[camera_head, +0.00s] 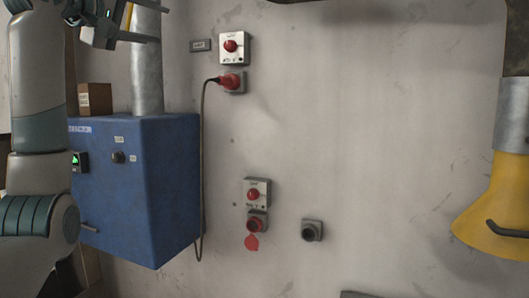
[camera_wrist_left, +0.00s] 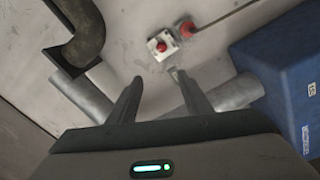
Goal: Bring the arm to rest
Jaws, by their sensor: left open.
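My left arm (camera_head: 36,110) comes in along the left edge of the head view, upright, in front of part of the blue box. My left gripper (camera_head: 158,24) is at the top left, raised above the blue box, with its fingers pointing right across the grey pipe. In the left wrist view my left gripper (camera_wrist_left: 157,76) is open, with nothing between its two dark fingers. Beyond the fingertips are the wall and a white switch box with a red knob (camera_wrist_left: 162,44). My right gripper is not in view.
A blue box (camera_head: 150,190) with a grey pipe (camera_head: 147,70) on top stands at left. The wall carries an upper switch (camera_head: 231,47) with a red plug (camera_head: 231,81) and cable, a lower switch (camera_head: 256,193) and a socket (camera_head: 311,231). A yellow funnel (camera_head: 497,205) is at right.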

